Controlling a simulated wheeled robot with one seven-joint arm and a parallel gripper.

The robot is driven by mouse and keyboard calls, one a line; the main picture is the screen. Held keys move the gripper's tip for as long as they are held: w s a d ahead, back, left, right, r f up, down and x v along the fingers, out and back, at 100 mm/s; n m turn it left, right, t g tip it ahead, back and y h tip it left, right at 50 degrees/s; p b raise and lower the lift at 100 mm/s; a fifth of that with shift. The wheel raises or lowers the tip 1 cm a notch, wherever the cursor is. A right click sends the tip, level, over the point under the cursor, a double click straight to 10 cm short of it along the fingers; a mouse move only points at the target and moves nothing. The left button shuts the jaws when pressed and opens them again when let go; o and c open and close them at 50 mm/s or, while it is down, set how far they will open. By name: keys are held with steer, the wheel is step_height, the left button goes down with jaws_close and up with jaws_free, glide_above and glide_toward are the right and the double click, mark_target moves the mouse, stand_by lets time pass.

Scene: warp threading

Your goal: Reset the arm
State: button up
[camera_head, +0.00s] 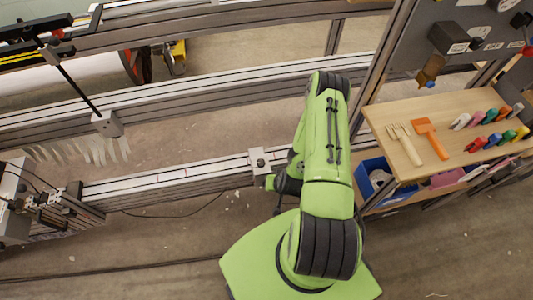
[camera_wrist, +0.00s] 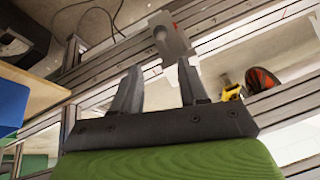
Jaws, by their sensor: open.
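My gripper (camera_wrist: 158,72) is open and empty in the wrist view, its two dark fingers spread apart. Beyond the fingertips is a small metal plate with a hole (camera_wrist: 172,40), fixed to the rail. In the head view my green arm is folded above its base, and its dark wrist hangs beside the same plate (camera_head: 259,160). The gripper's fingers are not clear in the head view, mostly hidden by the arm. I cannot tell how far the fingers are from the plate.
Long aluminium rails (camera_head: 150,182) run across the scene. A wooden shelf (camera_head: 400,115) on the right holds a fork-like tool (camera_head: 405,145), an orange scraper (camera_head: 430,137) and several coloured pieces. A blue bin (camera_head: 375,180) sits below it. White threads (camera_head: 85,150) hang at left.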

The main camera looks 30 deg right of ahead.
steer(key=w+d+r+n+p, duration=0.15)
steer(key=w+r, duration=0.25)
steer(key=r, duration=0.4)
steer(key=w+r+n+p, duration=0.1)
steer(key=w+r+n, duration=0.15)
steer(key=r, duration=0.55)
step_height(320, 180, up, 15)
steer(key=a+p, duration=0.1)
steer(key=a, duration=0.2)
steer(key=s+a+r+n+p, duration=0.1)
steer(key=s+a+r, duration=0.2)
steer(key=s+r, duration=0.5)
steer(key=s+a+r+n+p, duration=0.1)
steer(key=s+a+r+p, duration=0.1)
steer(key=s+r, duration=0.7)
step_height(320, 180, up, 4)
steer(key=shift+s+a+r+t, duration=0.1)
steer(key=shift+s+a+t, duration=0.15)
steer(key=shift+a, duration=0.35)
steer(key=shift+o, duration=0.5)
